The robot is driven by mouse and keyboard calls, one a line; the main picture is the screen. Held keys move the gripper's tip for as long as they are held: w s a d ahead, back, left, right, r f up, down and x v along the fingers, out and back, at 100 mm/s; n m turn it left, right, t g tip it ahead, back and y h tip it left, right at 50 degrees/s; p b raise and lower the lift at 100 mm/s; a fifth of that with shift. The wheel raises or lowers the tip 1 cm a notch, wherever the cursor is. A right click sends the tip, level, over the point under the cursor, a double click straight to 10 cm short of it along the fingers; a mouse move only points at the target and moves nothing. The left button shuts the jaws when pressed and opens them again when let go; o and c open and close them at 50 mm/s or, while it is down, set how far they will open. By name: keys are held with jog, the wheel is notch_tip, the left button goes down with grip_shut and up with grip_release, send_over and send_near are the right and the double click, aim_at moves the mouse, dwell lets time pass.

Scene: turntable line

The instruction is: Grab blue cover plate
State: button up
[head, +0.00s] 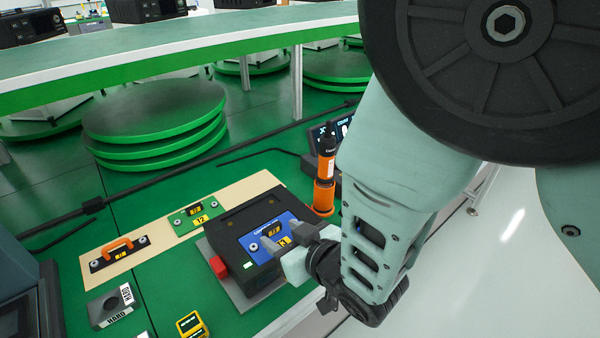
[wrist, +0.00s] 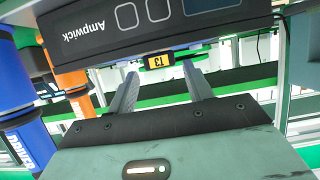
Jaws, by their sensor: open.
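The blue cover plate (head: 262,235) lies on top of the black device (head: 240,215) in the head view, with a round fastener and yellow labels on it. My gripper (head: 287,236) is open, its two grey fingers over the plate's right end near the yellow T3 tag. In the wrist view my gripper (wrist: 160,70) has a clear gap between its fingers, with the T3 tag (wrist: 157,60) showing just beyond the gap. The plate's blue face is not clear in the wrist view, and the fingers hide part of it in the head view. I cannot tell whether they touch it.
A beige board (head: 125,218) at left carries a green plate (head: 195,218) and a black plate with an orange handle (head: 118,250). An orange screwdriver (head: 326,165) stands upright behind the device. A red button (head: 218,267) is on the device's front. A dark HARD block (head: 110,307) sits front left.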

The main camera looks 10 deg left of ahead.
aim_at(275, 233)
jog(key=shift+x, duration=1.35)
jog(key=c, duration=0.8)
jog(key=shift+r, duration=0.1)
